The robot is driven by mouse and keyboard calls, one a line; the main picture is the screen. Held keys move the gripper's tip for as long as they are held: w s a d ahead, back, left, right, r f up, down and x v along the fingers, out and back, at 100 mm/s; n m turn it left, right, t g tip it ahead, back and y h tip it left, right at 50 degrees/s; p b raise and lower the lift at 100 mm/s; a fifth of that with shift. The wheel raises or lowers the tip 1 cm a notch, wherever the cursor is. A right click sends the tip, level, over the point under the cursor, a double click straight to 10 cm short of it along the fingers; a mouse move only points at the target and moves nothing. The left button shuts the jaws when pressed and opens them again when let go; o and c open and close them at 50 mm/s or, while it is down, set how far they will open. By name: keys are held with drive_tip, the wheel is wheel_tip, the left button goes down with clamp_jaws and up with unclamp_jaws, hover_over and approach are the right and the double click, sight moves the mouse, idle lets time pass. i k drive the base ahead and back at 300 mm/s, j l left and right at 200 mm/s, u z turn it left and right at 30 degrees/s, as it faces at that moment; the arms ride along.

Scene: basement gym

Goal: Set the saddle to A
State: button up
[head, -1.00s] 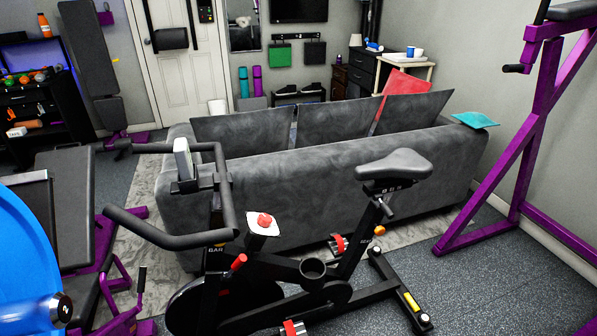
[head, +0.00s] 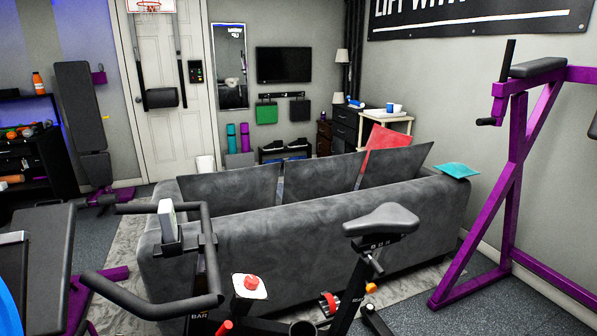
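The exercise bike's saddle (head: 381,220) is dark grey and sits on its post at the lower right of centre in the head view. Small marks show on the rail under it, too small to read. An orange knob (head: 371,288) shows low on the bike, below the saddle. The black handlebar (head: 150,306) with a small grey console (head: 167,220) is to the left. My gripper is not in view, so its state and distance from the saddle are hidden.
A grey sofa (head: 290,236) stands right behind the bike. A purple rack (head: 512,170) stands on the right, with dark floor (head: 490,312) at its foot. A black bench (head: 40,240) is at the left. A red-topped white item (head: 249,286) is on the bike.

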sight(389, 218)
drive_tip(key=i, duration=1)
